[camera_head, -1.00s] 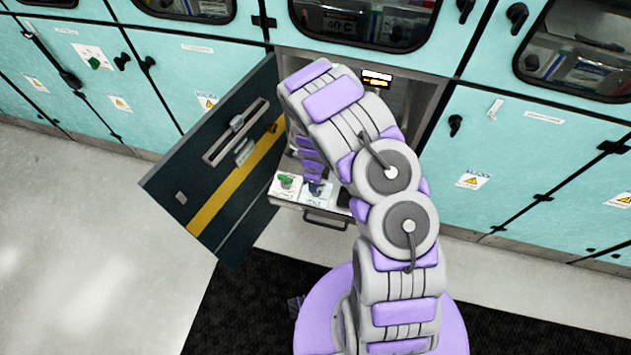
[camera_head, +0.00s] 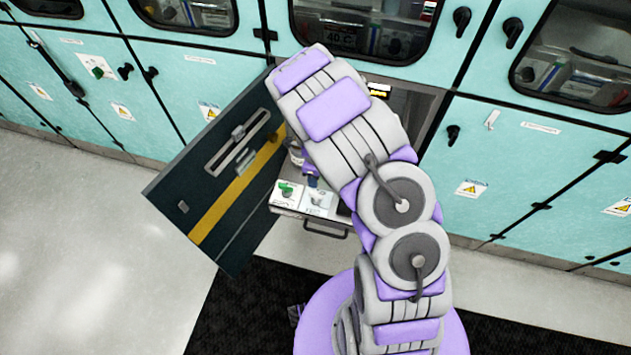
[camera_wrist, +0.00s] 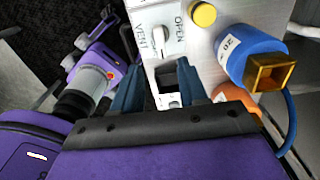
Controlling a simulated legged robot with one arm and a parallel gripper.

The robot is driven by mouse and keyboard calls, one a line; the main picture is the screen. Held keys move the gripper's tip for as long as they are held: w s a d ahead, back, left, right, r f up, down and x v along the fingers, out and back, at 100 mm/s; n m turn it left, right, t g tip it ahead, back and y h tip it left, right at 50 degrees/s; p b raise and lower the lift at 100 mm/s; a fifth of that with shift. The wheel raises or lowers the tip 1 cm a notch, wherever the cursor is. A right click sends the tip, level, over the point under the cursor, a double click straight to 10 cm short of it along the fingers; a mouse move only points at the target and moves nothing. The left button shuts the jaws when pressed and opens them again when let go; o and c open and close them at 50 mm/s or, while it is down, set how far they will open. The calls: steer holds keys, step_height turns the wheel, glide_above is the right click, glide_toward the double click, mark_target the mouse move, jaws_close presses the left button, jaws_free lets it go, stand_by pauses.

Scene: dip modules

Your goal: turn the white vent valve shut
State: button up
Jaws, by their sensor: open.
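The white vent valve (camera_wrist: 161,42) shows in the wrist view as a white knob on a pale panel, between the printed words VENT and OPEN. My gripper (camera_wrist: 159,76) is open, with its two dark blue fingers apart and nothing between them. In this view the fingertips lie just below the knob, and I cannot tell whether they touch the panel. In the head view the vent valve (camera_head: 318,196) sits on a white plate on the pulled-out drawer, partly hidden by my gripper (camera_head: 312,181). My arm hides much of the cabinet opening.
A green valve (camera_head: 286,189) stands left of the vent valve. A dark door (camera_head: 215,195) with a yellow stripe hangs open on the left. A yellow button (camera_wrist: 203,14) and a blue connector (camera_wrist: 246,52) are right of the knob. The drawer handle (camera_head: 325,230) sticks out in front.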

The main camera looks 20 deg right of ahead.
step_height(320, 180, up, 7)
steer(key=shift+f+p, duration=0.2)
steer(key=shift+p, duration=0.15)
stand_by(0.4)
steer(key=s+r+n+b, duration=0.1)
steer(key=s+r+n, duration=1.05)
steer(key=r, duration=0.55)
steer(key=s+r+n+g, duration=0.1)
steer(key=s+r+n, duration=0.2)
steer(key=s+n, duration=0.3)
steer(key=s+r+n, duration=0.4)
steer(key=s+n, duration=0.2)
steer(key=s, duration=0.9)
steer(key=shift+s+d+n+g+b, duration=0.2)
steer(key=shift+s+n+g+b, duration=0.15)
steer(key=shift+g+b, duration=0.1)
